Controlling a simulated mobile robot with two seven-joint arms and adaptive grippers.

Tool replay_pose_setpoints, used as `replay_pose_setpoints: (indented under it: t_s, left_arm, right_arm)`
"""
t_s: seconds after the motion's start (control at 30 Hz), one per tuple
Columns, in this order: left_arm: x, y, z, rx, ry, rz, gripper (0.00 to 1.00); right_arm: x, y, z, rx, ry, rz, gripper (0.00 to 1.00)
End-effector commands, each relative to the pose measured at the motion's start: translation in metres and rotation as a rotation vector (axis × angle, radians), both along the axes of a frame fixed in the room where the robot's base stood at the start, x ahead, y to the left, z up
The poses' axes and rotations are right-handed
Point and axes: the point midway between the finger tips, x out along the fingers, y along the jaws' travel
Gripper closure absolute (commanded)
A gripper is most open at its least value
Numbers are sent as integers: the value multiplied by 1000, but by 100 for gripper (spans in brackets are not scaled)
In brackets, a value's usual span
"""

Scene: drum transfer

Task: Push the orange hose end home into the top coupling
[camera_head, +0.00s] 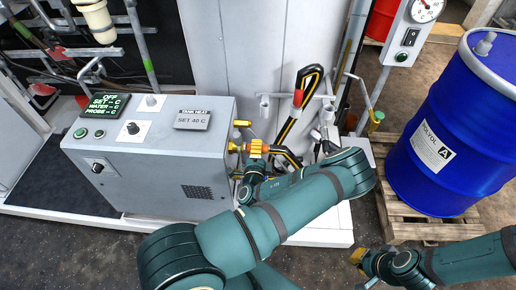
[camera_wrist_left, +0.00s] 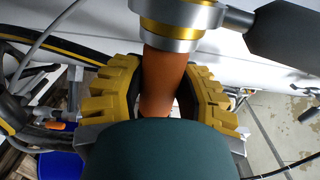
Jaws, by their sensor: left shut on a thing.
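My left gripper (camera_head: 256,147) is at the right side of the grey control cabinet, its yellow fingers closed around the orange hose end (camera_wrist_left: 162,85). In the wrist view, the fingers grip the hose from both sides. A silver and gold metal collar (camera_wrist_left: 178,22) lies at the hose's far end, with a black lever beside it. I cannot tell how deeply the hose is seated. In the head view, two yellow fittings stick out of the cabinet: an upper one (camera_head: 242,124) and a lower one (camera_head: 233,147) beside my fingers. My right gripper (camera_head: 358,257) is low at the right, its jaws unclear.
The control cabinet (camera_head: 150,170) stands at the left. A black and yellow hose (camera_head: 300,105) rises behind my left wrist. A blue drum (camera_head: 460,130) stands on a wooden pallet (camera_head: 425,229) at the right. The dark floor at the front left is clear.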

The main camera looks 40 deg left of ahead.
Motion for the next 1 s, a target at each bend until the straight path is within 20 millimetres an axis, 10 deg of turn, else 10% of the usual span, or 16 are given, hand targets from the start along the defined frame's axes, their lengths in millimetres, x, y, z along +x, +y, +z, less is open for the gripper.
replay_pose_setpoints:
  t_s: [0.27,0.3,0.37,1.0]
  left_arm:
    - [-1,2,1,4,0,6,100]
    - [-1,2,1,4,0,6,54]
    - [-1,2,1,4,0,6,33]
    - [-36,-21,-1,2,5,3,32]
  right_arm:
    - [0,0,0,0,0,0,100]
    - [0,0,0,0,0,0,100]
    - [0,0,0,0,0,0,100]
    - [0,0,0,0,0,0,100]
